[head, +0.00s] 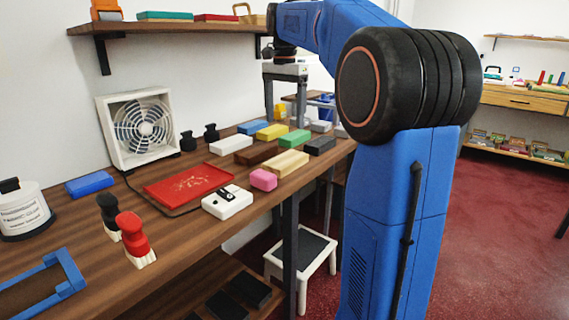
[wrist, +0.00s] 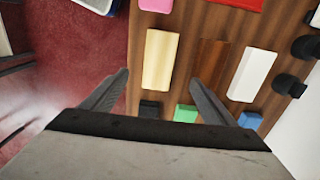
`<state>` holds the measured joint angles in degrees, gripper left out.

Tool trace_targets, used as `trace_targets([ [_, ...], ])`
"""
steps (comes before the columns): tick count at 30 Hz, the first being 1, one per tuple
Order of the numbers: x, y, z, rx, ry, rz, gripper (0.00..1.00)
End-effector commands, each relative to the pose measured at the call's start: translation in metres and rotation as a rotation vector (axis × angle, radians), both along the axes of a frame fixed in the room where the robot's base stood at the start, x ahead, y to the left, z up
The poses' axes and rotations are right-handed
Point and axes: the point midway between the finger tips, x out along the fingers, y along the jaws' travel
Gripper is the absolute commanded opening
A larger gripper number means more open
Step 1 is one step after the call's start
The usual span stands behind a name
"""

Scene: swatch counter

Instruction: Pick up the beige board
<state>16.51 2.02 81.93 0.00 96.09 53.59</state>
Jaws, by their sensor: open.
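The beige board (head: 281,164) lies flat on the wooden counter near its front edge, with the pink block on one side and the green and black blocks on the other. In the wrist view the beige board (wrist: 161,60) shows whole, between my two fingers and below them. My gripper (head: 285,112) hangs above the far end of the counter, open and empty. In the wrist view its fingertips (wrist: 160,79) are spread wider than the board, and no contact shows.
A brown board (head: 257,153) lies beside the beige one, then a white board (head: 231,144). The pink block (head: 263,179), green block (head: 294,138) and black block (head: 319,145) lie close by. A fan (head: 140,130) stands at the wall under a shelf (head: 170,28).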

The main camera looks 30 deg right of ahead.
Motion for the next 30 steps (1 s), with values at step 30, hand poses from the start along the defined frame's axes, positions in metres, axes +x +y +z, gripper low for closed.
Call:
trace_targets([
  [30,0.000,-0.006,-0.124,0.001,0.001,0.001,0.80],
])
